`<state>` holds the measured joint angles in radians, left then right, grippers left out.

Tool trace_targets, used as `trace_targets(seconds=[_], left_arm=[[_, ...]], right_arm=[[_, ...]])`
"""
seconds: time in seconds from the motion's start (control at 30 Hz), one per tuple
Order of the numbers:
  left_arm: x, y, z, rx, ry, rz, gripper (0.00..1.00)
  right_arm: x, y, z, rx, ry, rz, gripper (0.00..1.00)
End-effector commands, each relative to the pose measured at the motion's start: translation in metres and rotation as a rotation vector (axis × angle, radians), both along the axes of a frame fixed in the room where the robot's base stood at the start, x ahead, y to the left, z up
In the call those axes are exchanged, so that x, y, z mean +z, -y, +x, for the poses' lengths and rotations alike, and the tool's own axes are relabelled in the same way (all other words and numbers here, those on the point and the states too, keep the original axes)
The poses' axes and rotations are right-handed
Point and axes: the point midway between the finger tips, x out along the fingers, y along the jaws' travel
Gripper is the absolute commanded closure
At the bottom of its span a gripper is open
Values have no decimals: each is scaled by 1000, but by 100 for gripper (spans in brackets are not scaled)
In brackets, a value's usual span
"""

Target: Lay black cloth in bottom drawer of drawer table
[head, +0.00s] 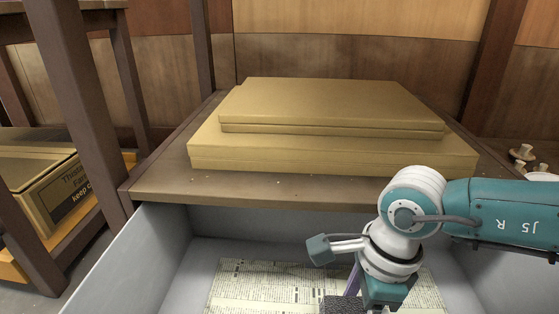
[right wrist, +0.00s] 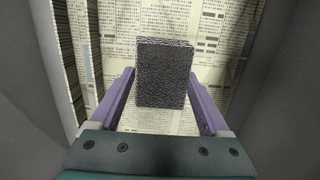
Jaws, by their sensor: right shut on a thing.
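The black cloth (right wrist: 164,72) shows as a dark, speckled rectangular block between the two purple fingers of my right gripper (right wrist: 164,92) in the right wrist view. The gripper is shut on it. In the head view a corner of the cloth (head: 343,305) shows at the bottom edge, below my right wrist. The open drawer (head: 165,240) has grey walls, and printed newspaper (head: 250,284) lies on its floor. The cloth is over the newspaper; I cannot tell whether it touches it. My left gripper is not in view.
Flat tan cardboard boxes (head: 330,105) are stacked on the wooden table top (head: 165,185) above the drawer. A labelled box (head: 50,190) sits on a rack at the left. Mushrooms (head: 522,152) lie at the right edge. The drawer's left part is free.

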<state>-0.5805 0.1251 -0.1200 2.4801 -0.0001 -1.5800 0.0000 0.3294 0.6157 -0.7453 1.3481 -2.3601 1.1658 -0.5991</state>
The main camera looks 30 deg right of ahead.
Motion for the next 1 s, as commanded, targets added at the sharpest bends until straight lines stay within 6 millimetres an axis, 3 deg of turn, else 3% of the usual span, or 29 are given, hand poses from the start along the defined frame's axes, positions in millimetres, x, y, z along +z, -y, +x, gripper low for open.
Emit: trace_targets(seconds=[0.03, 0.27, 0.77, 0.8, 0.97, 1.0], left_arm=[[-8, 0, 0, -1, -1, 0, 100], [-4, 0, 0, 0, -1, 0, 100], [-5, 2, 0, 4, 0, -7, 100], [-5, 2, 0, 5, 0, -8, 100], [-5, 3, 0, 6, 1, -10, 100], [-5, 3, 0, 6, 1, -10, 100]], right_arm=[[-8, -1, 0, 0, 1, 2, 92], [-5, 0, 0, 0, 1, 0, 92], [-17, 0, 0, 0, 1, 0, 92], [-17, 0, 0, 0, 1, 0, 18], [-17, 0, 0, 0, 1, 0, 0], [-17, 0, 0, 0, 1, 1, 0]])
